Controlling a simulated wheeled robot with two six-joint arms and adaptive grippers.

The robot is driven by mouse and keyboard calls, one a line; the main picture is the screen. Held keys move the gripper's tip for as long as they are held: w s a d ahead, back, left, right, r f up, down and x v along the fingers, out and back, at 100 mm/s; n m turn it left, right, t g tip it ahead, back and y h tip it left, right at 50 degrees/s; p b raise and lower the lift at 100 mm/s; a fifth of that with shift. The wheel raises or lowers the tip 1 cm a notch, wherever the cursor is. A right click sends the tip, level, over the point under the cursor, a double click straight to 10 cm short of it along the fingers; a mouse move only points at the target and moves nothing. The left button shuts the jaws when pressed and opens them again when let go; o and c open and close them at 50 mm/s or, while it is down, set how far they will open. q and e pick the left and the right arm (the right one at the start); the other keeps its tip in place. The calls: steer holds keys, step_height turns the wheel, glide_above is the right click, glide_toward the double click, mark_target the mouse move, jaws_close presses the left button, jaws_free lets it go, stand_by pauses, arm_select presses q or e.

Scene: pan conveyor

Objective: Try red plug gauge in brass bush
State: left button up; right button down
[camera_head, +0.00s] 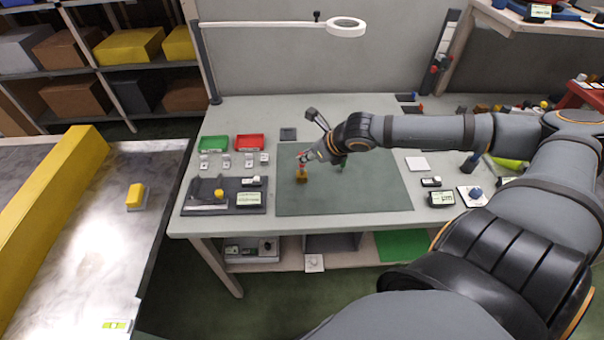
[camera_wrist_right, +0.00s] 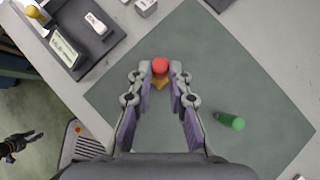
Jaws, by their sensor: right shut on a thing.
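My right gripper (camera_head: 304,157) is over the green mat (camera_head: 350,193) on the bench. It is shut on the red plug gauge, whose red end (camera_wrist_right: 160,65) shows between the fingertips in the wrist view. The brass bush (camera_head: 301,176) stands on the mat directly under the gripper; a golden part of it (camera_wrist_right: 160,84) shows just below the red end. I cannot tell whether the gauge is inside the bush or only above it. A green plug gauge (camera_wrist_right: 231,121) lies on the mat to the right.
A green bin (camera_head: 215,143) and a red bin (camera_head: 250,142) stand at the back left. A dark tray (camera_head: 196,206) with a yellow-topped piece and a display is left of the mat. The mat's front part is clear.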

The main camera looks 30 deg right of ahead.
step_height(320, 180, up, 5)
steer(key=p, duration=0.4)
steer(key=shift+f, duration=0.15)
stand_by(0.6)
